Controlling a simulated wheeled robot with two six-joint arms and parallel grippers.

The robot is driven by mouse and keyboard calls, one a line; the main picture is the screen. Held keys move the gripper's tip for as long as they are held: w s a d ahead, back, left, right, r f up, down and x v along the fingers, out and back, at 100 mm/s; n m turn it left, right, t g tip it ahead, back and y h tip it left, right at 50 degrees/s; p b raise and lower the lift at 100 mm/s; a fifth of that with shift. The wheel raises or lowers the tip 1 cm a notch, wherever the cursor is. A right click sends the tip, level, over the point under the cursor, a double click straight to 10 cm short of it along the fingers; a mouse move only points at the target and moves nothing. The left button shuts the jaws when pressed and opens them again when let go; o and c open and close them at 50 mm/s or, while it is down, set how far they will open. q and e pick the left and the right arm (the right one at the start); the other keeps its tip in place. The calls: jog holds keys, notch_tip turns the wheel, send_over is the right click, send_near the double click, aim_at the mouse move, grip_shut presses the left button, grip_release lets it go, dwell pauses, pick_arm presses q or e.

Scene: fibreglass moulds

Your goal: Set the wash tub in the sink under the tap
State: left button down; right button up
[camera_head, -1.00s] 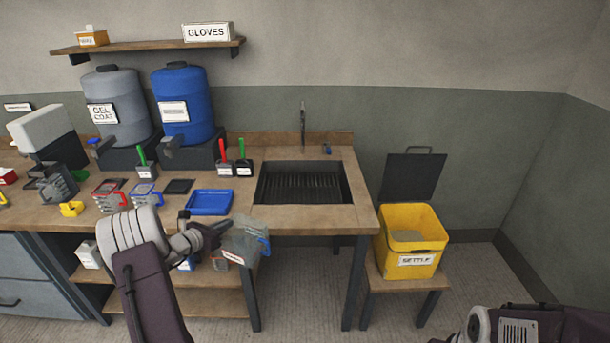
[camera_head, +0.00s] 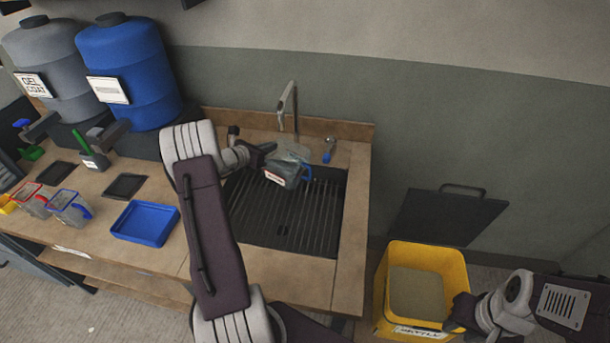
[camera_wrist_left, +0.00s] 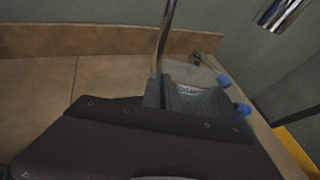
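The wash tub (camera_head: 284,173), a clear container with a red-and-white label and a blue handle, is over the far part of the dark ribbed sink (camera_head: 300,220). My left gripper (camera_head: 268,158) is at the tub's left side and appears shut on it. The tap (camera_head: 286,105) stands behind the sink, just above the tub in the picture. In the left wrist view the tub (camera_wrist_left: 197,100) is partly hidden by my wrist, with the tap (camera_wrist_left: 164,40) beside it. I cannot tell whether the tub touches the sink bottom. My right gripper (camera_head: 458,316) is at the lower right; its fingers are unclear.
A blue tray (camera_head: 146,223) and clear jugs (camera_head: 68,208) with coloured handles are on the counter to the left. Large grey and blue drums (camera_head: 128,70) stand behind them. A yellow bin (camera_head: 380,295) is at the right, near my right gripper. The sink's front part is clear.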

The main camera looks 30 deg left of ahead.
aim_at(287, 166)
pick_arm(q)
jog(key=shift+w+r, duration=0.1)
jog(key=shift+s, duration=0.3)
jog(key=f, duration=0.1)
jog(key=s+f, duration=0.1)
jog(key=f, duration=0.1)
jog(key=shift+w+f, duration=0.2)
jog(key=shift+f, duration=0.4)
jog(key=shift+w+f, duration=0.2)
jog(key=shift+f, duration=0.4)
jog(key=shift+w+f, duration=0.1)
jog(key=shift+f, duration=0.1)
jog(key=f, duration=0.3)
jog(key=shift+s+f+p, duration=0.2)
jog(key=shift+s+p, duration=0.05)
jog(key=shift+p, duration=0.05)
jog(key=shift+w+f, duration=0.1)
jog(key=shift+f, duration=0.25)
jog(key=c, duration=1.6)
grip_release()
jog(key=shift+c, duration=0.2)
pick_arm(e)
jog(key=shift+s+r, duration=0.4)
